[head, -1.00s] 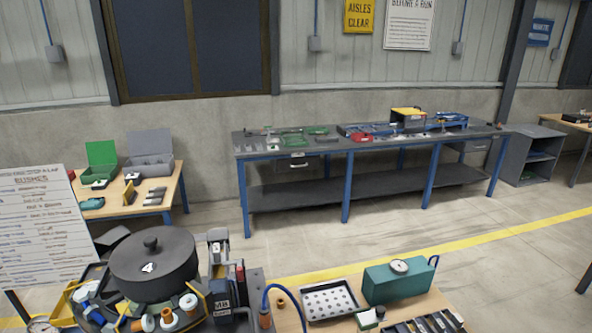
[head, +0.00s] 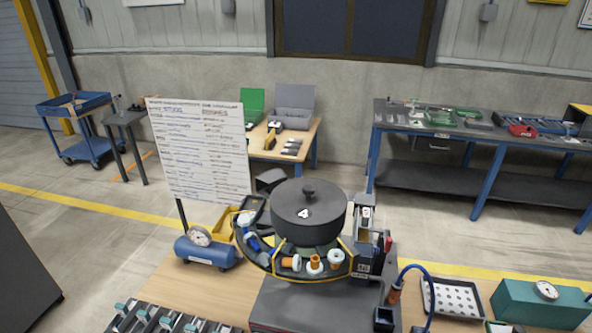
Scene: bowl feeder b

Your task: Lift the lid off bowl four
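Bowl four is the feeder bowl in the lower middle of the head view. Its dark round lid (head: 308,214) is marked with a white 4 and has a small knob (head: 308,188) on top. The lid sits level and covers the bowl's opening, so the inside is hidden. A dark tray-like ring (head: 262,262) with a yellow edge runs around the bowl's front and left, holding several orange, white and blue parts. Neither of my grippers is in view.
A whiteboard (head: 200,150) stands behind left of the bowl. A blue tank with a gauge (head: 205,250) is at left. A perforated tray (head: 452,298) and a teal box (head: 540,303) are at right. Several clamp-like pieces line the front left. Bare wood (head: 215,290) shows left of the feeder.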

